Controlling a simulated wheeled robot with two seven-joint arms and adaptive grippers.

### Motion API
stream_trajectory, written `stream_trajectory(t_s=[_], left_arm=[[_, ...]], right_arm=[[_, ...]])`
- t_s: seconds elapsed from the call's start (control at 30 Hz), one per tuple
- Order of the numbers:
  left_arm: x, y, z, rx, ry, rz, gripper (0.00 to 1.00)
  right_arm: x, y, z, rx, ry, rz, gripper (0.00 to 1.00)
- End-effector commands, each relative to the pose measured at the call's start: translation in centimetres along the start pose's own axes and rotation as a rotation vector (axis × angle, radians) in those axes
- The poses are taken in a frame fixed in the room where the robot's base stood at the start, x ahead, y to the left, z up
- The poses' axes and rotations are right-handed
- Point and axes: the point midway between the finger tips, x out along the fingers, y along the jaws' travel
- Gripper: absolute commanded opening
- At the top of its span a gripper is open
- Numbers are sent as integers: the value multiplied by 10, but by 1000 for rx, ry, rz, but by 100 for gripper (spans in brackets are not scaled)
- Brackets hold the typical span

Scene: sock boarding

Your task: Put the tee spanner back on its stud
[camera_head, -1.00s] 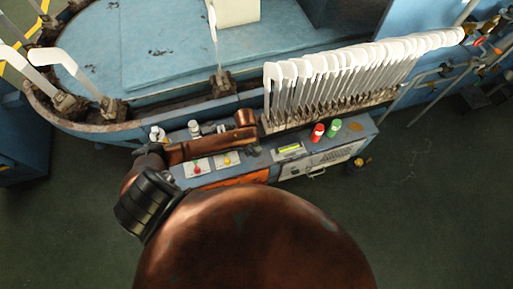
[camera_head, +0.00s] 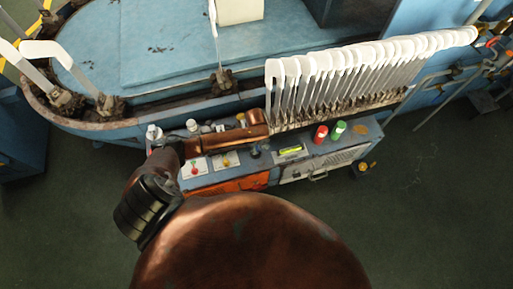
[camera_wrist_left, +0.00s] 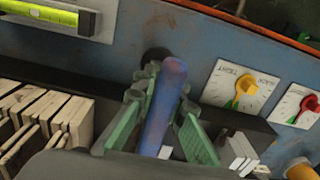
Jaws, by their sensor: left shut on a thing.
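My left gripper (camera_wrist_left: 162,82) shows in the left wrist view with its green fingers on either side of a blue, rounded bar, and it is shut on it. The bar looks like the handle of the tee spanner (camera_wrist_left: 160,110); the rest of the spanner is hidden. A dark round spot (camera_wrist_left: 155,56) on the blue panel shows just behind the bar's end; I cannot tell if it is the stud or if they touch. In the head view my copper forearm covers most of the gripper, above the panel. My right gripper is not in view.
The control panel carries a yellow level (camera_head: 290,150), a yellow knob (camera_head: 227,162), a red knob (camera_head: 195,170), and red (camera_head: 320,134) and green (camera_head: 338,131) bottles or caps. A row of white sock boards (camera_head: 350,70) stands close to the right of my forearm.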

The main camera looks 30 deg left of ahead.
Motion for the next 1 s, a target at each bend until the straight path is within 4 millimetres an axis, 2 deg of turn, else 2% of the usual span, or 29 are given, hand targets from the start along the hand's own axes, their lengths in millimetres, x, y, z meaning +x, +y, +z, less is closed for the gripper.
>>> stream_trajectory(t_s=[0.63, 0.67, 0.7, 0.9, 1.0], left_arm=[[10, 0, -1, 0, 2, 1, 0], [11, 0, 0, 0, 1, 0, 13], [11, 0, 0, 0, 1, 0, 16], [11, 0, 0, 0, 1, 0, 28], [11, 0, 0, 0, 1, 0, 28]], right_arm=[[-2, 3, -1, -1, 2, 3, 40], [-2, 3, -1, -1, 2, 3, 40], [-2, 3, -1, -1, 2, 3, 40], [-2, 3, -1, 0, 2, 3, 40], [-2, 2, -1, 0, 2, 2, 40]])
